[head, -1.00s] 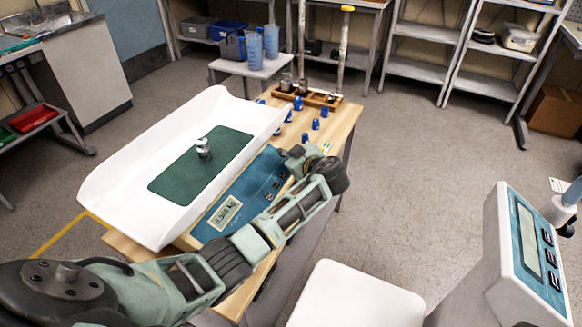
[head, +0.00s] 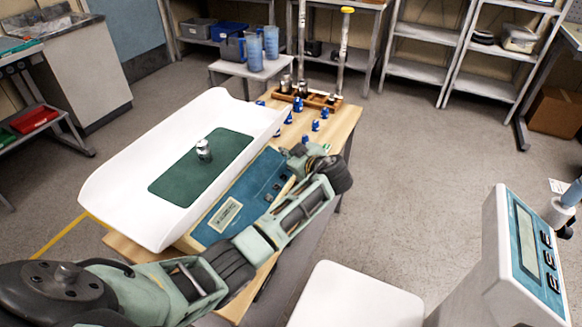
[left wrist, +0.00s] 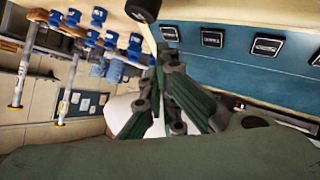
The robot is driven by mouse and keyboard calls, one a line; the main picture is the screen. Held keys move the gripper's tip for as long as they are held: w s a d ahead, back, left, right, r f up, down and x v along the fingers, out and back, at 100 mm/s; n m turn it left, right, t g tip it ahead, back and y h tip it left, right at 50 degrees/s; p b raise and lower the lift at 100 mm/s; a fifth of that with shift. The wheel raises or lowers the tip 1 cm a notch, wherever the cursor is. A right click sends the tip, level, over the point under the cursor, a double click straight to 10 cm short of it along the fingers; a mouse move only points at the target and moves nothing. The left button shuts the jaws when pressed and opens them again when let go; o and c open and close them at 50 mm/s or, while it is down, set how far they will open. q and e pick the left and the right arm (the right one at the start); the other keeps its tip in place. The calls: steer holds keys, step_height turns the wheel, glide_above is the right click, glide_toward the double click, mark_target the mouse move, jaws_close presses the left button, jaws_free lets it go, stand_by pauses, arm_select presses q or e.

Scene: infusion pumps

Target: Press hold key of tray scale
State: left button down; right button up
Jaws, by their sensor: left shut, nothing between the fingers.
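The tray scale has a white tray (head: 110,185) with a green mat (head: 178,180) and a metal weight (head: 203,150) standing on it. Its blue front panel (head: 240,190) carries a small display (head: 225,215) and dark keys, partly hidden behind my left arm. In the left wrist view, several black keys show on the blue panel (left wrist: 230,70); their labels are too small to read. My left gripper (head: 292,152) is shut and empty, at the panel's far right end. In the left wrist view its tip (left wrist: 143,10) is beside the row of keys; I cannot tell whether it touches one. My right gripper is out of view.
Another scale with a blue panel (head: 530,245) stands at the right front. Open floor (head: 420,190) lies between them.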

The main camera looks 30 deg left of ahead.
arm_select(q)
steer(key=r, duration=0.1)
steer(key=d+r+p, duration=0.1)
steer(key=r, duration=0.1)
steer(key=d+r+p, duration=0.1)
steer(key=shift+w+r, duration=0.1)
steer(key=shift+r, duration=0.2)
stand_by(1.0)
